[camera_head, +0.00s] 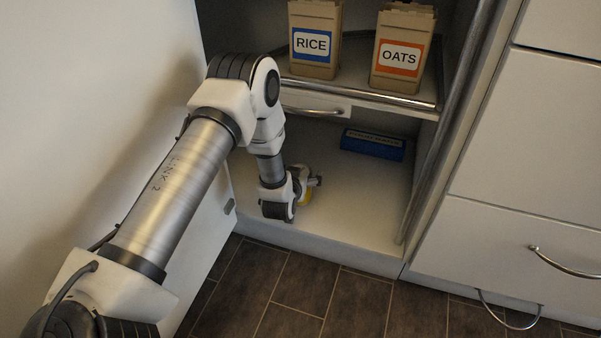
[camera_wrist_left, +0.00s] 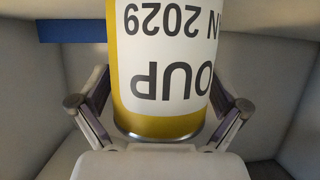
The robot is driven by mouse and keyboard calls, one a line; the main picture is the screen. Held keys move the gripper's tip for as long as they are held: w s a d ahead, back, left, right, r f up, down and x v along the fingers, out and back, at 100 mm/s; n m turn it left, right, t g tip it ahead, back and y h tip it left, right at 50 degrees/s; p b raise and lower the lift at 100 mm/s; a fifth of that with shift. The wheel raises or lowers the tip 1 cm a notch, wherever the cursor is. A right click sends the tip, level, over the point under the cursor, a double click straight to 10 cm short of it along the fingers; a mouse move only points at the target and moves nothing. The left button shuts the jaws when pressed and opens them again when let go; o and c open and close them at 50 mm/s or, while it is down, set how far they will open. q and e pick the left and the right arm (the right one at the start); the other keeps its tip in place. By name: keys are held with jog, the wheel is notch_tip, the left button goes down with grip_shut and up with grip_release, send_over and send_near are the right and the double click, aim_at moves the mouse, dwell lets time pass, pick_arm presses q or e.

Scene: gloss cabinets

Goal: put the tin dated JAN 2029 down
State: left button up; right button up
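The tin has a white label and a yellow band. In the left wrist view the tin (camera_wrist_left: 165,70) stands large between the fingers, its print upside down, with "OUP" and "N 2029" readable; the rest is cut off or turned away. My left gripper (camera_wrist_left: 163,100) has a finger against each side of the tin and looks shut on it. In the head view the left gripper (camera_head: 309,182) is low inside the open cabinet, with the yellow of the tin (camera_head: 307,196) partly hidden by the wrist. Whether the tin touches the cabinet floor cannot be told. My right gripper is not in view.
The cabinet floor (camera_head: 350,200) is clear right of the gripper. A blue box (camera_head: 372,144) lies at the back. The shelf above, with a metal rail (camera_head: 385,100), holds a RICE box (camera_head: 313,45) and an OATS box (camera_head: 400,57). Closed drawers (camera_head: 530,140) stand at right.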

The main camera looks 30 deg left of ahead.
pick_arm(q)
jog(key=shift+r, duration=0.1)
jog(key=shift+s+d+r+p, duration=0.1)
jog(key=shift+s+r+p, duration=0.15)
jog(key=shift+p, duration=0.1)
jog(key=p+v, duration=0.7)
jog(key=v, duration=0.4)
jog(key=s+d+f+m+g+h, duration=0.1)
jog(key=s+d+f+g+h, duration=0.15)
jog(key=s+f+g, duration=0.35)
jog(key=s+d+f+m+g+h, duration=0.1)
jog(key=s+d+f, duration=0.25)
jog(key=s, duration=0.55)
jog(key=s+d+g, duration=0.2)
jog(key=s+g, duration=0.1)
jog(key=s, duration=0.3)
jog(key=s+d+m+g, duration=0.1)
jog(key=s+d+g, duration=0.1)
jog(key=s, duration=0.5)
jog(key=shift+f+g+h, duration=0.15)
jog(key=shift+g+h, duration=0.2)
jog(key=shift+g, duration=0.05)
